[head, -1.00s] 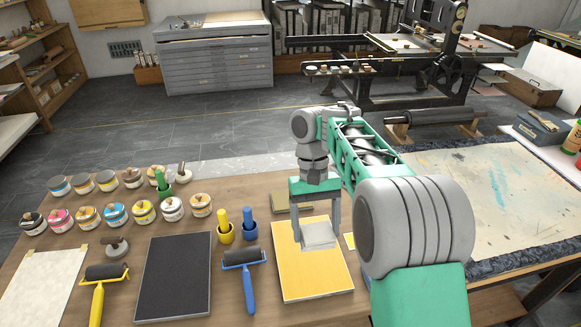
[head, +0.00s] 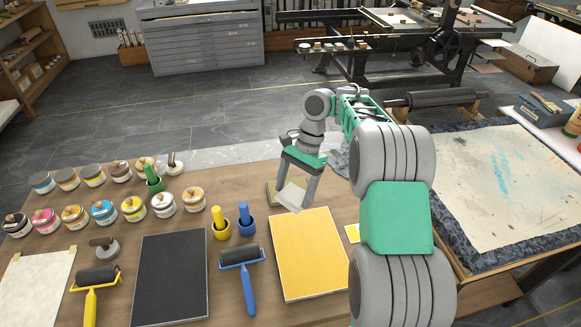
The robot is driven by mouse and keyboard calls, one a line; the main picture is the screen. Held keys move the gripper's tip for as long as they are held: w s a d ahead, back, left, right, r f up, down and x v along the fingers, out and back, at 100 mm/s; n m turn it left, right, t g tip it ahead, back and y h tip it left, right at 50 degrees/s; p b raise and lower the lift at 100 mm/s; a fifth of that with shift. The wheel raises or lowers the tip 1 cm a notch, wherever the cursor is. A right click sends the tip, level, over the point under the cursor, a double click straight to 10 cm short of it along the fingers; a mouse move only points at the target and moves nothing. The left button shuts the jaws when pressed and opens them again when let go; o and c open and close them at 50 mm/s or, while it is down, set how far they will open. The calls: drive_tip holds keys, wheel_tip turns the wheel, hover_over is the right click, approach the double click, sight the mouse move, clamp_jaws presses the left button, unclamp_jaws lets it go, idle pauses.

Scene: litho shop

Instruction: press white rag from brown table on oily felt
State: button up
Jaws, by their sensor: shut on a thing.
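The white rag (head: 291,196) is a folded, light grey-white square. My gripper (head: 294,194) is shut on it and points down, slightly tilted, over the brown table (head: 225,183). The rag hangs just behind the yellow slab (head: 306,258) and in front of a small olive-tan flat pad (head: 271,193), which may be the oily felt. The rag and gripper hide much of this pad. I cannot tell whether the rag touches it.
Ink jars (head: 104,211) stand in rows at the left. A black slab (head: 172,278), blue roller (head: 240,259) and yellow roller (head: 98,277) lie in front. Yellow and blue pots (head: 246,228) stand left of the rag. A stained sheet (head: 510,190) covers the right-hand table.

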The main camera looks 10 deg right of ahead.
drive_tip(key=w+d+f+m+t, duration=0.1)
drive_tip(key=w+f+m+t, duration=0.2)
drive_tip(key=w+m, duration=0.55)
drive_tip(key=w+d+f+m+t, duration=0.1)
drive_tip(key=w+f+m+t, duration=0.25)
drive_tip(key=w+m, duration=0.45)
drive_tip(key=shift+m, duration=0.25)
drive_tip(key=f+b, duration=0.3)
drive_tip(key=s+f+b, duration=0.1)
drive_tip(key=f+b, duration=0.2)
drive_tip(key=shift+s+d, duration=0.1)
drive_tip(key=shift+d, duration=0.05)
drive_tip(key=shift+f, duration=0.45)
drive_tip(key=shift+s+f+g+h+p, duration=0.15)
drive_tip(key=shift+g+h+p, duration=0.15)
drive_tip(key=shift+p, duration=0.15)
idle(1.0)
wheel_tip(320, 180, up, 7)
drive_tip(key=p, duration=0.6)
drive_tip(key=shift+p, duration=0.35)
idle(0.3)
